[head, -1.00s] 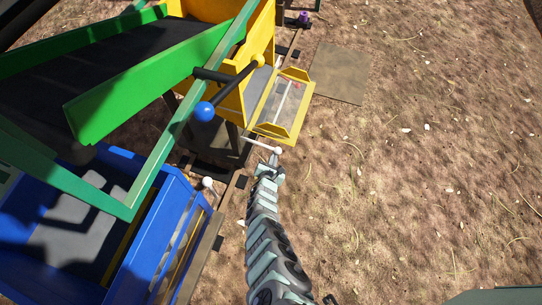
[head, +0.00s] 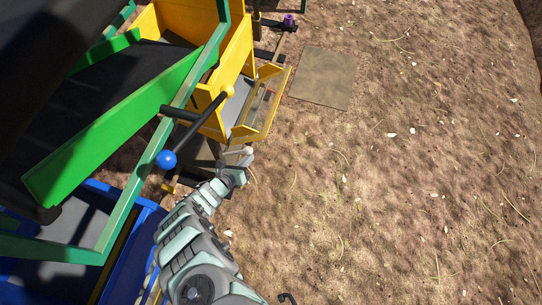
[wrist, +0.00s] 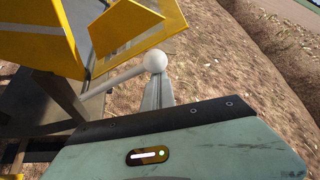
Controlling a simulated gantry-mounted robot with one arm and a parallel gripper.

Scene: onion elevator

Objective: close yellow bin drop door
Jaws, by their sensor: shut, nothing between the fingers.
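The yellow bin (head: 225,45) stands at upper middle in the head view. Its drop door (head: 262,105), a yellow frame with a see-through panel, is tilted up but still stands out from the bin's right side. In the wrist view the door (wrist: 140,25) is at the top. A white lever with a ball end (wrist: 155,61) reaches out below it. My gripper (head: 243,160) is shut and empty beside the ball. In the wrist view its fingers (wrist: 158,92) are right behind the ball; I cannot tell whether they touch it.
A black bar with a blue ball end (head: 166,159) and a green frame (head: 160,130) are left of my arm. A blue bin (head: 130,205) stands at lower left. The dirt ground with a flat brown plate (head: 322,77) is open on the right.

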